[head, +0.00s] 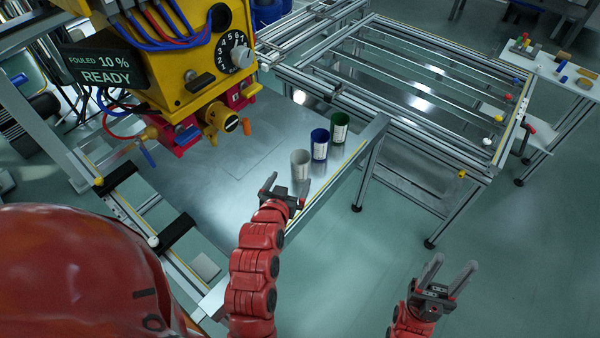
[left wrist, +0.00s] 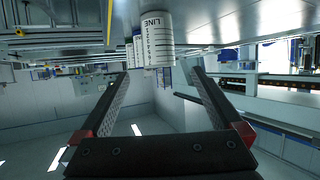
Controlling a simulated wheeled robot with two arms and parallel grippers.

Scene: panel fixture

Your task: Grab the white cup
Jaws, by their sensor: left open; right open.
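The white cup (head: 300,166) stands upright on the grey metal table, nearest to me in a row of cups. In the left wrist view, which is upside down, the white cup (left wrist: 158,42) with dark print shows ahead, between the finger directions. My left gripper (head: 287,186) is open and empty just in front of the white cup; its fingers also show in the left wrist view (left wrist: 160,74). No contact with the cup is visible. My right gripper (head: 453,264) is open and empty, out over the floor right of the table.
A blue cup (head: 319,144) and a green cup (head: 339,127) stand close behind the white one, along the table's right edge. A yellow machine (head: 175,65) hangs over the table's left part. The metal tabletop (head: 225,190) left of the cups is clear. A rail frame (head: 400,85) stands behind right.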

